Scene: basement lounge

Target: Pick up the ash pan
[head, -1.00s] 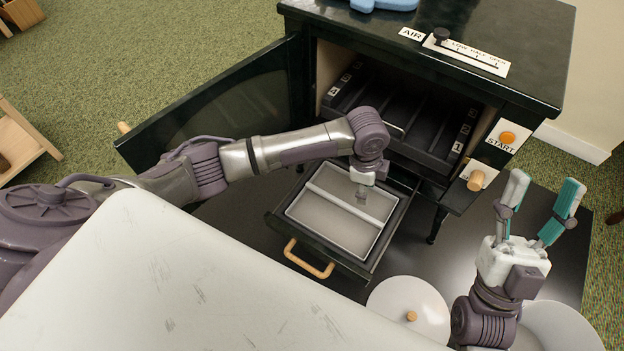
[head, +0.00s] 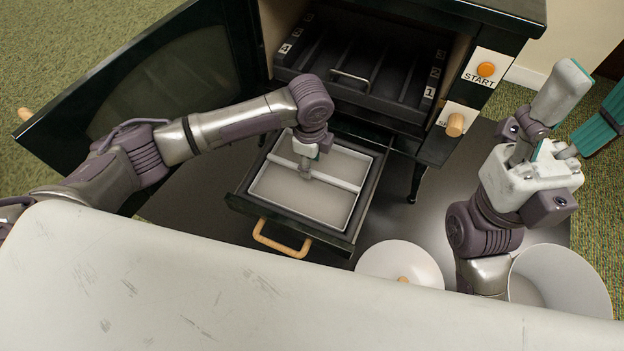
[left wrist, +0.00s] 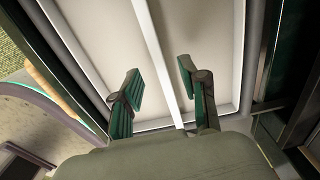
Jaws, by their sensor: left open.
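The ash pan (head: 295,200) is a shallow pale-grey tray with a light bar across its middle. It sits in the pulled-out drawer (head: 343,238) under the stove. My left gripper (head: 305,170) points down over the bar. In the left wrist view my left gripper (left wrist: 161,80) is open, with one green-padded finger on each side of the bar of the ash pan (left wrist: 205,40). I cannot tell whether the fingertips touch the pan. My right gripper (head: 590,105) is raised at the right, away from the drawer, with its fingers apart and empty.
The stove door (head: 165,85) stands open at the left. The dark firebox rack (head: 365,75) is above the drawer. The drawer's wooden handle (head: 280,247) faces front. A white lid (head: 385,262) and a white bin (head: 578,275) stand at the front right.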

